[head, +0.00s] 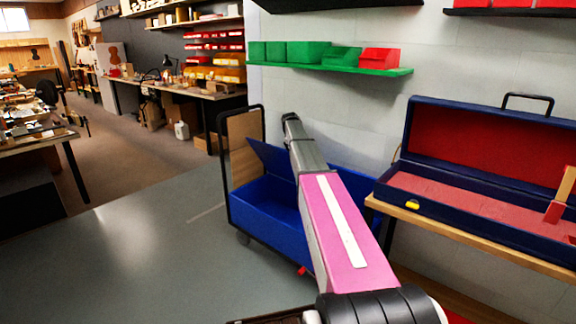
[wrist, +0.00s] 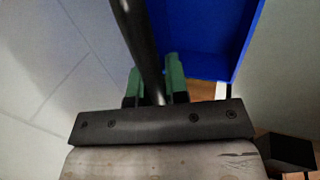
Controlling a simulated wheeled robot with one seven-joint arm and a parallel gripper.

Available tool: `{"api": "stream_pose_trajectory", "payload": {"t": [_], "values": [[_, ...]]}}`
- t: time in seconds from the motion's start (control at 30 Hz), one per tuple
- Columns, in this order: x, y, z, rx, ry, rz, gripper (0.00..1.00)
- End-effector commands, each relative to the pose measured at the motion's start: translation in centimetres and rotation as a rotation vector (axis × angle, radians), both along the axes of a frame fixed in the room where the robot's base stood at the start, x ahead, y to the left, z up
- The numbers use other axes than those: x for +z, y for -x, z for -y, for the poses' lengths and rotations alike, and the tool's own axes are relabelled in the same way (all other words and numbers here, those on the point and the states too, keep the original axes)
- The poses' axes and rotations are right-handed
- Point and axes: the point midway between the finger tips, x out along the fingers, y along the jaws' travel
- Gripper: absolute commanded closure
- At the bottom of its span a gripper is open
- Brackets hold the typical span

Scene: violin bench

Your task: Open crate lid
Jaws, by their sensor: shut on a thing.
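The blue crate (head: 262,211) stands in the middle of the head view, and my arm crosses in front of its right part. A blue panel (head: 268,162) that looks like its lid stands tilted up at the back, partly hidden by my arm. My gripper (head: 291,118) is above the crate near the wall. In the wrist view my gripper (wrist: 156,84) has its green fingertips on either side of a dark round bar (wrist: 144,45) and is shut on it. Which part this bar belongs to is not clear. Blue surfaces (wrist: 205,42) show right of the bar.
A black tube frame with a wooden panel (head: 245,145) rises at the crate's left end. The open dark blue case (head: 440,215) with red lining lies on a bench at right. A green shelf (head: 335,68) with bins hangs above. Grey floor (head: 130,240) is free at left.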

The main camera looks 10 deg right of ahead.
Motion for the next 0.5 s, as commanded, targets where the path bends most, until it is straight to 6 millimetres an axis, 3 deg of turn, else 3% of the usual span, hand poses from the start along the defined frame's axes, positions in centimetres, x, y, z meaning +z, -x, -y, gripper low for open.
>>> {"api": "stream_pose_trajectory", "payload": {"t": [0.03,0.2,0.5], "values": [[1.2,-2.1,1.9,-0.004,-0.031,-0.021,1.00],[3.8,-5.5,6.7,-0.003,-0.150,-0.108,1.00],[5.7,-9.6,12.8,-0.001,-0.161,-0.119,1.00]]}}
